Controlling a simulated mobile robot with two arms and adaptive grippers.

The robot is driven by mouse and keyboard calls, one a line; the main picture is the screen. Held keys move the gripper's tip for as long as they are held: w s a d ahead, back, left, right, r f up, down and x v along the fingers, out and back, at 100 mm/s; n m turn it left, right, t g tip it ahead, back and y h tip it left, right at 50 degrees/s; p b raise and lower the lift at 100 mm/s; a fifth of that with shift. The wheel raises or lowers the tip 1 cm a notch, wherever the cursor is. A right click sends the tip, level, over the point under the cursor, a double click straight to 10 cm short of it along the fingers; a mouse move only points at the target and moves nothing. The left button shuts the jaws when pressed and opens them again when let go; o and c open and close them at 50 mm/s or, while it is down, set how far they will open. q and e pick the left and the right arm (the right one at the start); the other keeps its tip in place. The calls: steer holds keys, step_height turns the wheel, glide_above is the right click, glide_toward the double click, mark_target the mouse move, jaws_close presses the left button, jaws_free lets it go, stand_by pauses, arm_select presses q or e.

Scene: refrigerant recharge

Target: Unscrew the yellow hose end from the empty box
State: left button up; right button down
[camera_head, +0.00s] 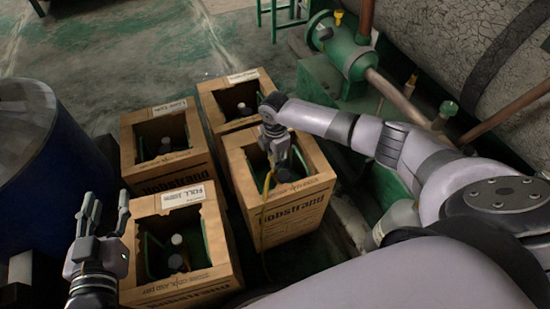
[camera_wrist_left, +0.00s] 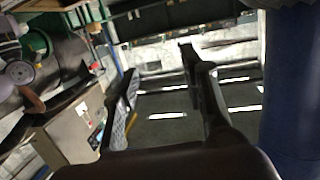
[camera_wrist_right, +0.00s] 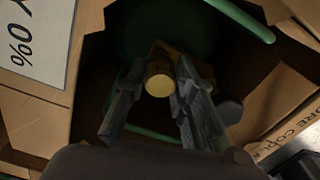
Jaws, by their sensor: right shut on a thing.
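The empty box (camera_head: 285,215), a cardboard carton with a cut-out top, stands front right of the group in the head view. In the right wrist view its label (camera_wrist_right: 30,35) ends in "Y 0%". My right gripper (camera_head: 280,157) reaches down into its opening. In the right wrist view the right gripper's fingers (camera_wrist_right: 155,98) are shut on the brass hose end (camera_wrist_right: 160,80), above a dark green cylinder. The yellow hose (camera_head: 266,186) hangs over the box's front side. My left gripper (camera_head: 106,203) is open and empty, left of the boxes; its spread fingers also show in the left wrist view (camera_wrist_left: 165,75).
A box labelled "FULL" (camera_head: 143,222) stands front left, with two more boxes (camera_head: 165,178) (camera_head: 207,98) behind. A blue drum (camera_head: 45,150) is at the left. Green and rusty pipework (camera_head: 350,55) and a large tank (camera_head: 440,40) fill the right. Floor is clear at the back left.

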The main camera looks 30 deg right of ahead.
steer(key=shift+r+p, duration=1.3)
steer(key=shift+p, duration=0.05)
steer(key=shift+r+p, duration=0.4)
steer(key=shift+p, duration=0.05)
arm_select(q)
steer(key=s+a+f+g+y, duration=0.3)
steer(key=s+a+f+g, duration=0.2)
steer(key=s+f+g, duration=0.5)
steer(key=shift+s+f+n, duration=0.3)
steer(key=shift+s+f, duration=1)
steer(key=shift+s, duration=0.45)
arm_select(e)
steer(key=shift+r, duration=0.1)
arm_select(q)
steer(key=shift+a, duration=0.1)
